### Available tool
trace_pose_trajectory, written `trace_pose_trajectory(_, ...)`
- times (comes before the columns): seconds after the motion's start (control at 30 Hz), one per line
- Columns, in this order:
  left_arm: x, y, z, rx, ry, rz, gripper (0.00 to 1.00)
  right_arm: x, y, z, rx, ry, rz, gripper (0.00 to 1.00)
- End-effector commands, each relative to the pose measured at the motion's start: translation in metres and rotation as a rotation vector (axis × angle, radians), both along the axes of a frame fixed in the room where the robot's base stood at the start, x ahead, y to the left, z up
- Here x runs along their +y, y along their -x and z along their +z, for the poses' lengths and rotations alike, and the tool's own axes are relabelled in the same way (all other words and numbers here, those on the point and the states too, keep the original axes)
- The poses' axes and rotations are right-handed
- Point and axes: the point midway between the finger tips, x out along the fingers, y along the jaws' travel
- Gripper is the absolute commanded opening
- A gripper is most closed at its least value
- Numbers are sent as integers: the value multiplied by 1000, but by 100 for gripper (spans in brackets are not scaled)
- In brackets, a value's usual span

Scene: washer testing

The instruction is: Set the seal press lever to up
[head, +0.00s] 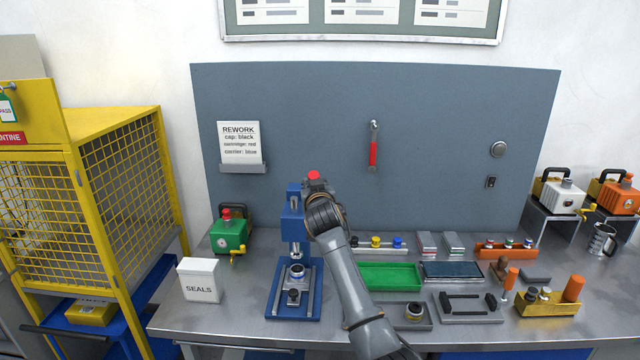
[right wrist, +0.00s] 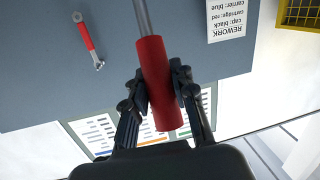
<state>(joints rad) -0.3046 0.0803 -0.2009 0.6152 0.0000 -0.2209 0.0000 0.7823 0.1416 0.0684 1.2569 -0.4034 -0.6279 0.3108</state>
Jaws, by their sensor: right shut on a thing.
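The blue seal press (head: 292,228) stands on the bench left of centre, with its ram over a seat on its blue base. The lever's red grip (head: 313,175) shows above the press head. In the right wrist view, the red grip (right wrist: 153,75) sits on a grey metal rod (right wrist: 143,18). My right gripper (head: 319,188) is at the press head, its two fingers shut around the red grip. My forearm and gripper hide most of the lever in the head view, so its exact angle cannot be told. My left gripper is not in view.
A white SEALS box (head: 199,281) and a green unit (head: 229,234) stand left of the press. A green tray (head: 390,276) lies to its right, partly behind my arm. A grey backboard (head: 450,130) with a red-handled wrench (head: 373,150) rises behind.

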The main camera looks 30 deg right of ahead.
Motion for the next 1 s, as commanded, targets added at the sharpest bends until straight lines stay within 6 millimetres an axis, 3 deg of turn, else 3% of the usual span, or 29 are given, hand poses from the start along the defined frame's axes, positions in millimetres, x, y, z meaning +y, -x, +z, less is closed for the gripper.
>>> trace_pose_trajectory(0.03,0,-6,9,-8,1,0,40,-2,-3,9,7,-7,-1,0)
trace_pose_trajectory(0.2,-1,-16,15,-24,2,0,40,-5,-8,9,32,-20,-1,0)
trace_pose_trajectory(0.6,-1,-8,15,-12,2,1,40,-6,-9,10,34,-23,-2,0)
trace_pose_trajectory(0.63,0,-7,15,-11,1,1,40,-6,-9,10,33,-23,-2,27)
trace_pose_trajectory(0.73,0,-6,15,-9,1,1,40,-6,-9,10,35,-24,-2,48)
trace_pose_trajectory(1.0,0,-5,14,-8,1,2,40,-5,-9,7,39,-24,-1,49)
